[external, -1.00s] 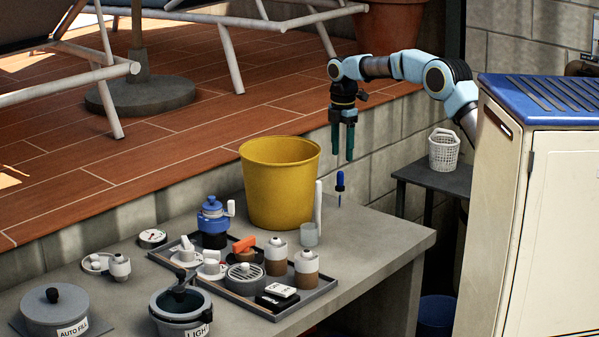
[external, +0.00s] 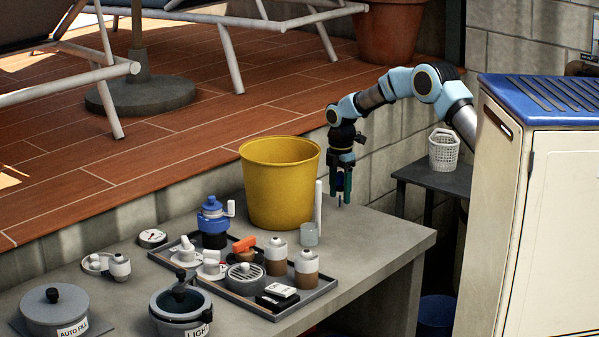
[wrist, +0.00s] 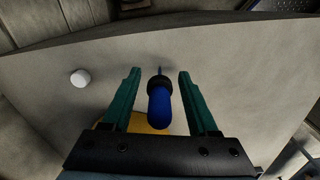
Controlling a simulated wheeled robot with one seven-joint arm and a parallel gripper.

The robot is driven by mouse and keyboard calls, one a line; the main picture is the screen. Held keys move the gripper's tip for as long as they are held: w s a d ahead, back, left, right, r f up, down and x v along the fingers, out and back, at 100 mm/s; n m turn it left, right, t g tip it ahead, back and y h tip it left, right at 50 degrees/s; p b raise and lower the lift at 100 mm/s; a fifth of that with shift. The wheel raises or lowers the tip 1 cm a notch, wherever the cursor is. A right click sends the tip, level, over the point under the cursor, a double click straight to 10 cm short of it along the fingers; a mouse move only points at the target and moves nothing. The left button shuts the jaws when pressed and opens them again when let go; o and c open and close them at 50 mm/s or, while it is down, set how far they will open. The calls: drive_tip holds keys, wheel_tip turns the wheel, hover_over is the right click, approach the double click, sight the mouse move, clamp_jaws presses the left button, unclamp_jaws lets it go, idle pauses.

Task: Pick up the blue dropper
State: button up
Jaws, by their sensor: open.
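The blue dropper (wrist: 160,108) has a blue bulb, a black collar and a thin tip. In the wrist view it is between the two green fingers of my gripper (wrist: 158,90), with a gap on each side. My gripper is open and does not touch it there. In the external view my gripper (external: 341,196) points down over the back right of the grey counter. The fingers hide most of the dropper, and only its thin tip (external: 340,204) shows below them.
A yellow bucket (external: 280,180) stands just left of my gripper, with a white upright rod (external: 318,205) and a small clear cup (external: 309,234) nearby. A tray (external: 325,283) of several bottles and parts lies in front. The counter to the right (external: 385,235) is clear.

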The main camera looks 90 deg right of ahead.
drive_tip(key=shift+f, duration=0.2)
clamp_jaws()
idle(0.3)
